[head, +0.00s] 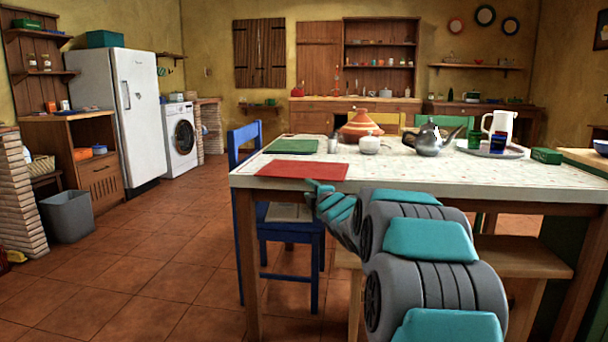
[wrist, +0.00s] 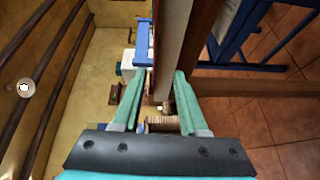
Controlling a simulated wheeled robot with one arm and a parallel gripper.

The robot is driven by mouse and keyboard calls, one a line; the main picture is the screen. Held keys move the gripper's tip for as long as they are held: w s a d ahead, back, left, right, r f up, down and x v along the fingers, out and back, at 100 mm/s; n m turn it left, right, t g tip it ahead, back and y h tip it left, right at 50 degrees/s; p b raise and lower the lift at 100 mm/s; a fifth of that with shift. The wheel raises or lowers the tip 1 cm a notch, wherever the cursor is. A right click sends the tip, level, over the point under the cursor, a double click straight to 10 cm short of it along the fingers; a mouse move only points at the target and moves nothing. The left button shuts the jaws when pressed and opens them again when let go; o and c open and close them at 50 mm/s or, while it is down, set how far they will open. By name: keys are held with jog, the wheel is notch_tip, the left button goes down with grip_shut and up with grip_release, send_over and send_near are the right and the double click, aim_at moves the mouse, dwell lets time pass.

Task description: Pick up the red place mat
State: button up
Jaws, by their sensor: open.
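The red place mat (head: 302,170) lies flat near the front left edge of the dining table (head: 420,178) in the head view. My gripper (head: 321,192) is at the table's front edge, close to the mat's near right side. In the wrist view, the open fingers (wrist: 159,85) stand on either side of the line of the table edge (wrist: 173,40), which shows nearly edge-on. I see no hold on the mat. Whether a finger touches the mat or the table cannot be told. The mat's surface is not clearly visible in the wrist view.
A green mat (head: 292,146) lies behind the red one. A tagine (head: 359,126), a teapot (head: 430,139) and a tray (head: 487,151) with a white jug stand farther back. A blue chair (head: 240,145) is at the table's left; a wooden bench (head: 525,258) is below.

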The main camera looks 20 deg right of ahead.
aim_at(299, 179)
jog(key=shift+n, duration=0.4)
jog(key=shift+w+d+r+p, duration=0.1)
jog(key=shift+w+d+p, duration=0.05)
jog(key=shift+w, duration=1.25)
jog(key=shift+w+d+r+p, duration=0.1)
jog(key=shift+w+d+p, duration=0.1)
jog(key=shift+w, duration=1.2)
jog(key=shift+w+d+r+p, duration=0.1)
jog(key=shift+w+p, duration=0.05)
jog(key=shift+w, duration=1.25)
grip_shut()
jog(key=shift+f, duration=0.1)
